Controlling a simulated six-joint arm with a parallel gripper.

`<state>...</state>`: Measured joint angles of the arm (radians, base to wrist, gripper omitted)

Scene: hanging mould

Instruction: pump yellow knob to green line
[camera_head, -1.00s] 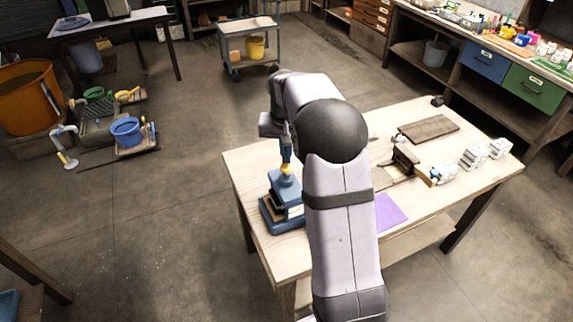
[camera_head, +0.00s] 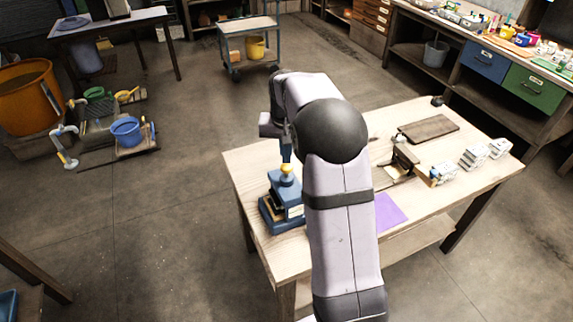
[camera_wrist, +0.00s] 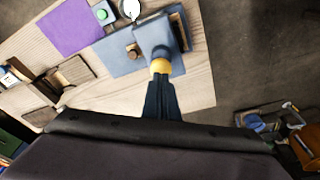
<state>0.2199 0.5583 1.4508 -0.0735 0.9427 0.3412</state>
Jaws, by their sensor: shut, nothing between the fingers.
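The yellow knob (camera_head: 287,169) sits on top of the blue press-like device (camera_head: 284,188) at the table's left side. The knob also shows in the wrist view (camera_wrist: 160,66), with the blue device (camera_wrist: 155,36) beyond it. My gripper (camera_head: 286,158) points down with its fingers together, right above the knob. In the wrist view the fingertips (camera_wrist: 162,77) overlap the knob's near edge. I cannot tell whether they touch it. A green button-like spot (camera_wrist: 102,14) shows beside the device in the wrist view. I cannot make out a green line.
A purple sheet (camera_head: 391,212) lies right of the device, partly behind my arm. A brown board (camera_head: 428,129) and several small white items (camera_head: 472,156) stand farther right on the wooden table (camera_head: 250,165). Open floor lies left of the table.

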